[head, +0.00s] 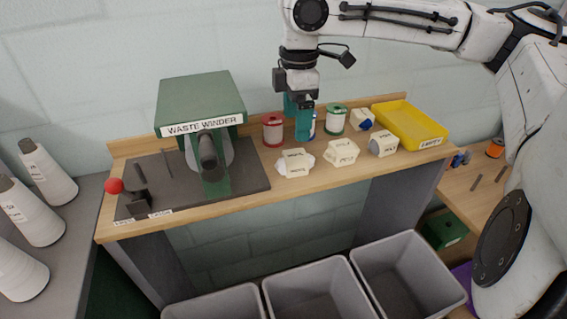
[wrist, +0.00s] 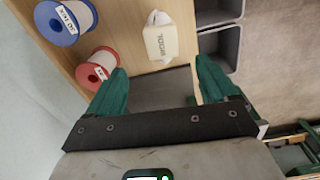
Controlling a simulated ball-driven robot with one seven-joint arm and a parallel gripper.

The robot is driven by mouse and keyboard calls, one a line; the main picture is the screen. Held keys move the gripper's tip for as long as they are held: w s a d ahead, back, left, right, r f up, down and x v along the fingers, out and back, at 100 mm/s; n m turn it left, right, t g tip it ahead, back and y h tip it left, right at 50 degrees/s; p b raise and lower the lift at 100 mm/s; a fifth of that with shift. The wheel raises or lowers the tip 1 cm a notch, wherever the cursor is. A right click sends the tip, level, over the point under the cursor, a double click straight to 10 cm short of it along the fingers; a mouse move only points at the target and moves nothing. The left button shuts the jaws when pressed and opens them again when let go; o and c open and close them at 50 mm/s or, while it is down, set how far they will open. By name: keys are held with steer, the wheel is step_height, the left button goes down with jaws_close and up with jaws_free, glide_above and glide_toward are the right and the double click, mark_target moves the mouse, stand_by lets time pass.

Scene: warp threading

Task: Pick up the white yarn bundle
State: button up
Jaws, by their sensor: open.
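A bundle with white yarn ends showing under a cream paper band (head: 295,163) lies on the wooden bench, right of the dark mat. A similar pale bundle (head: 341,152) lies just right of it; its band hides most of its yarn. In the wrist view one pale banded bundle (wrist: 161,40) lies beyond the fingertips, apparently the left one; its label is too small to read surely. My gripper (head: 298,115) hangs above the bench, behind the pale bundles and close to the spools. In the wrist view its green fingers (wrist: 163,82) are apart, with nothing held between them.
Red (head: 272,129) and green (head: 335,120) spools stand along the back. The waste winder (head: 200,105) stands left. Grey bins (head: 320,270) stand below the front edge.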

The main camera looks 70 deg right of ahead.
mark_target(296, 155)
steer(key=shift+d+f, duration=0.2)
steer(key=shift+f, duration=0.4)
step_height(296, 155, down, 4)
steer(key=shift+f+b, duration=0.1)
steer(key=shift+b, duration=0.35)
steer(key=shift+s+a+f+b, duration=0.15)
steer(key=shift+f+b, duration=0.15)
steer(key=shift+f, duration=1.1)
steer(key=shift+w+a+f+b, duration=0.1)
steer(key=shift+f+b, duration=0.15)
steer(key=shift+f, duration=1.15)
steer(key=shift+c, duration=0.5)
steer(key=c, duration=1)
steer(key=shift+r, duration=0.1)
